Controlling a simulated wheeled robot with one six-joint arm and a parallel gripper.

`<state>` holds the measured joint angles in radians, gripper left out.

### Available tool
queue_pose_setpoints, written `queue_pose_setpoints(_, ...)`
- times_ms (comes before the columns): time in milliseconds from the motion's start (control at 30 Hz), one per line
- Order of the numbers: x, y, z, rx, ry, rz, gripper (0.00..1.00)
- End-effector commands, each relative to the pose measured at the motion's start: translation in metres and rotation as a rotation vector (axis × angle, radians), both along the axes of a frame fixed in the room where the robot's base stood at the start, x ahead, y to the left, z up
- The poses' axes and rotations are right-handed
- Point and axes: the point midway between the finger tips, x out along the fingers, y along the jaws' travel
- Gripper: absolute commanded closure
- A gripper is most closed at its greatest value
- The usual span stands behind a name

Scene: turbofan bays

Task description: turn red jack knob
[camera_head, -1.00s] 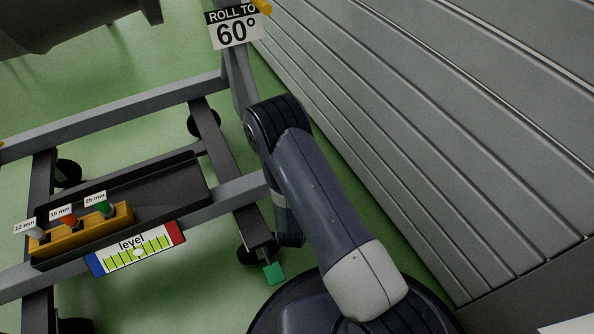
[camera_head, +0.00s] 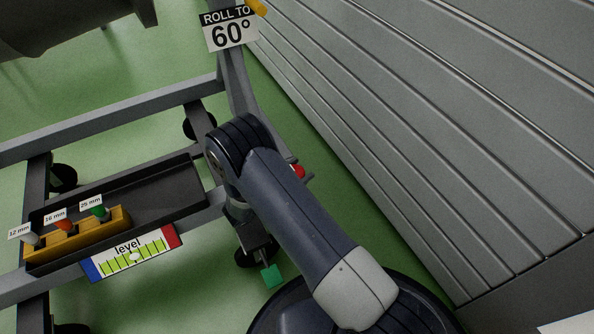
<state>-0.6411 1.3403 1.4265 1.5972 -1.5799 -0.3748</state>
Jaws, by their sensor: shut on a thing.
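The red jack knob (camera_head: 298,171) shows as a small red patch just right of my arm, largely hidden behind it. Grey finger-like parts of my gripper (camera_head: 303,172) show beside the red patch, and the gripper appears shut on the knob. Most of the gripper and wrist is hidden behind my dark arm. The level scale (camera_head: 152,251) on the stand's front rail has a blue left end, a red right end and a pale round marker near the middle.
A green block (camera_head: 271,275) sits low by a caster. A yellow rack (camera_head: 78,241) holds white, red and green pegs labelled 12, 16 and 25 mm. A "ROLL TO 60°" sign (camera_head: 229,32) stands on the post. A ribbed grey wall (camera_head: 440,120) bounds the right.

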Motion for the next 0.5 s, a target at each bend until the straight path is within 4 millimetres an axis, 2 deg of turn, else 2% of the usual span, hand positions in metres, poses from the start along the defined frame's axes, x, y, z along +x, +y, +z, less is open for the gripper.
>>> queue_pose_setpoints(500, -0.0002, -0.0013, 0.0001, -0.002, 0.0, -0.081, 0.68)
